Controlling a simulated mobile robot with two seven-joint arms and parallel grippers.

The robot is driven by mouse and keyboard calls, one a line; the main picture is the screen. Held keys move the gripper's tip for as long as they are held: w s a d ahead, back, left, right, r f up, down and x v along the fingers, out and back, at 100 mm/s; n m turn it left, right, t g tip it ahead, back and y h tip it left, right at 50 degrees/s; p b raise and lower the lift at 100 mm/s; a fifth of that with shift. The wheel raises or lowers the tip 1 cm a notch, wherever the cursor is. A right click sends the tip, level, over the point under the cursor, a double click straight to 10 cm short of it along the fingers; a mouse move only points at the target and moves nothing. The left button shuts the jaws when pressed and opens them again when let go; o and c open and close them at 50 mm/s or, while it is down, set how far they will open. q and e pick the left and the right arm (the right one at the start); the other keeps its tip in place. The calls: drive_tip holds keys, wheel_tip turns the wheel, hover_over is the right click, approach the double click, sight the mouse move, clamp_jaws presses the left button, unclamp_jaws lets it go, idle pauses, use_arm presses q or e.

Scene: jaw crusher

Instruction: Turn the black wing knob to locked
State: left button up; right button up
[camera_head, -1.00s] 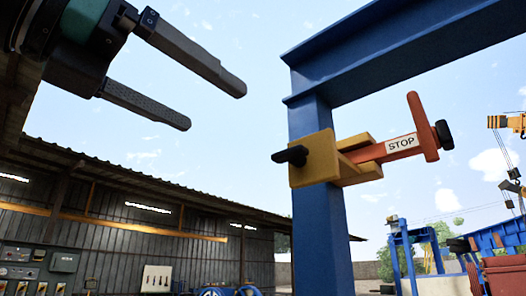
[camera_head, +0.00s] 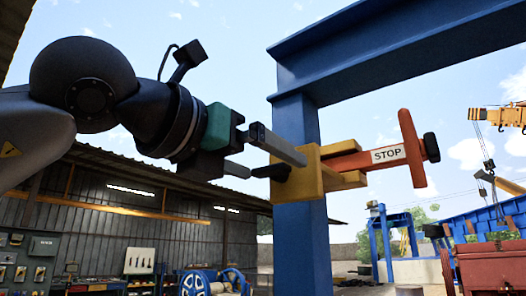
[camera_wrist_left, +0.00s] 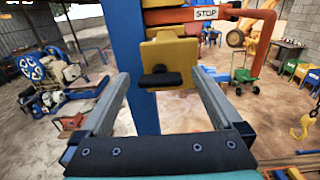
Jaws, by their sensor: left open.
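The black wing knob (camera_head: 270,171) sits on the front of a yellow bracket (camera_head: 308,178) on a blue post. In the left wrist view the knob (camera_wrist_left: 160,79) lies horizontally across the yellow plate. My left gripper (camera_head: 275,167) is open at the knob, its fingers pointing toward the bracket. In the left wrist view its fingertips (camera_wrist_left: 159,75) stand left and right of the knob, with visible gaps on both sides. A red-orange lever (camera_head: 385,156) labelled STOP runs through the bracket. My right gripper is not in view.
The blue post (camera_head: 300,225) carries a blue overhead beam (camera_head: 400,50). A corrugated shed (camera_head: 110,205) with control panels stands behind at the left. A crane (camera_head: 495,116) and blue machinery stand far right. Open air lies around the bracket's front.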

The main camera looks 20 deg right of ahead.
use_arm(q)
drive_tip(key=shift+w+d, duration=0.1)
drive_tip(key=c, duration=1.4)
